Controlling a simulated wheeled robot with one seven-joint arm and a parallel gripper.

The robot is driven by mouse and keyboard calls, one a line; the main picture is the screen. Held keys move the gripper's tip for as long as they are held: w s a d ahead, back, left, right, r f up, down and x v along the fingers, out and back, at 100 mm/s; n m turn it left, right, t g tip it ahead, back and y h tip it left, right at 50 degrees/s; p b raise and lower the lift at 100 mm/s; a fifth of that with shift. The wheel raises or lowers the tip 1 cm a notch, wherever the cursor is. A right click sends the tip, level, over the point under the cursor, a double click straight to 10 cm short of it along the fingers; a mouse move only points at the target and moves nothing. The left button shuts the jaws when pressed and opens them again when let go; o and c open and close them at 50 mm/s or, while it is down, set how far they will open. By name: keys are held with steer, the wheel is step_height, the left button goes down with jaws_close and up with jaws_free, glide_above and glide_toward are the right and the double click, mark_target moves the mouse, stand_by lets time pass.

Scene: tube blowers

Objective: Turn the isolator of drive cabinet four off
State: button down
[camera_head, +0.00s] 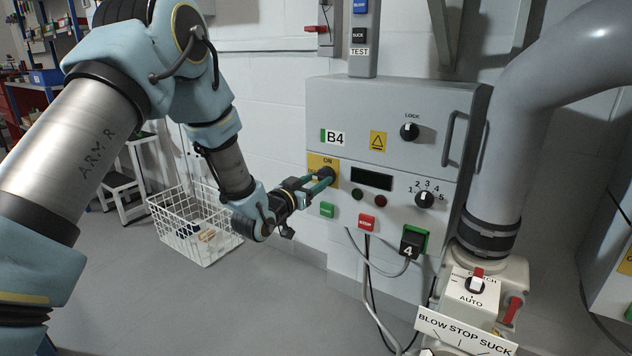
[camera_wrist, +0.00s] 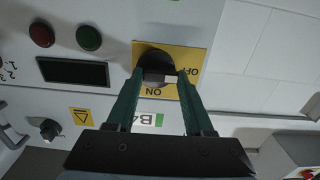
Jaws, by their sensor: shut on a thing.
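The drive cabinet (camera_head: 385,102) is grey and bears a "B4" label. Its isolator is a black rotary knob (camera_wrist: 153,60) on a yellow plate (camera_wrist: 195,55) with ON and OFF words; the plate also shows in the head view (camera_head: 316,160), ON at its top. My gripper (camera_head: 324,179) reaches the knob from the left. In the wrist view its two green fingers (camera_wrist: 160,76) are shut on the knob's handle, one on each side. A pale mark on the handle appears to lie toward OFF. In the head view the fingers partly hide the knob and plate.
A blower pipe (camera_head: 505,150) stands right. A wire basket (camera_head: 195,225) is on the floor behind my arm.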

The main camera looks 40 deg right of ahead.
steer(key=shift+f, duration=0.1)
steer(key=shift+c, duration=1.4)
jaws_free()
steer(key=p+v, duration=0.1)
steer(key=v, duration=1)
